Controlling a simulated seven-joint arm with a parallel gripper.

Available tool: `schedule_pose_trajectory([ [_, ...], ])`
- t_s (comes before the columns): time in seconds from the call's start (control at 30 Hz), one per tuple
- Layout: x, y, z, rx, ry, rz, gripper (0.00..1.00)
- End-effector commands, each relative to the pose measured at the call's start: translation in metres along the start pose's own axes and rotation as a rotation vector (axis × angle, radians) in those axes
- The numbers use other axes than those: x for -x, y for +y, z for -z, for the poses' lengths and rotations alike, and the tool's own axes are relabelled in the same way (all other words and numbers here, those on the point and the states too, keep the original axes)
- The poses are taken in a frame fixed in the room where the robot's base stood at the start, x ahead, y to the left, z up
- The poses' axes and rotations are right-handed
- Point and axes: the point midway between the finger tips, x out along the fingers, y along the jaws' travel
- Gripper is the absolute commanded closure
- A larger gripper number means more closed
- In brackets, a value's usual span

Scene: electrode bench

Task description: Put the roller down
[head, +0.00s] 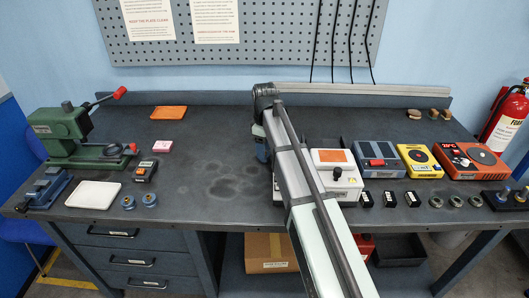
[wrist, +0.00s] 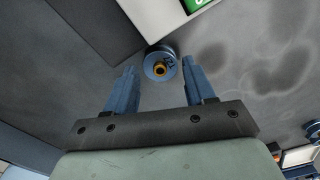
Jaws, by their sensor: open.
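The roller (wrist: 160,66), a round blue piece with a brass-coloured centre, shows end-on in the wrist view. It appears to stand on the dark bench top, just beyond and between the fingertips. My gripper (wrist: 161,74) is open, with one blue finger on each side of the roller and a visible gap to each. Nothing is clamped between the fingers. In the head view my arm covers the roller and the fingertips.
A pale device with a green display (wrist: 196,5) stands close beyond the roller. In the head view, a white instrument with an orange panel (head: 333,157) and a blue-grey box (head: 380,150) stand right of my arm. The stained bench (head: 215,165) left of my arm is clear.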

Motion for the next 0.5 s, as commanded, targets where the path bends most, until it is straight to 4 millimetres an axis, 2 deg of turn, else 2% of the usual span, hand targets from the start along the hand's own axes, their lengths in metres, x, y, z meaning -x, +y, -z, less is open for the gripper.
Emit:
schedule_pose_trajectory([
  [0.3,0.059,0.001,0.001,0.0,0.001,-0.001,0.46],
  [0.5,0.085,0.001,0.001,0.0,0.0,0.0,0.46],
])
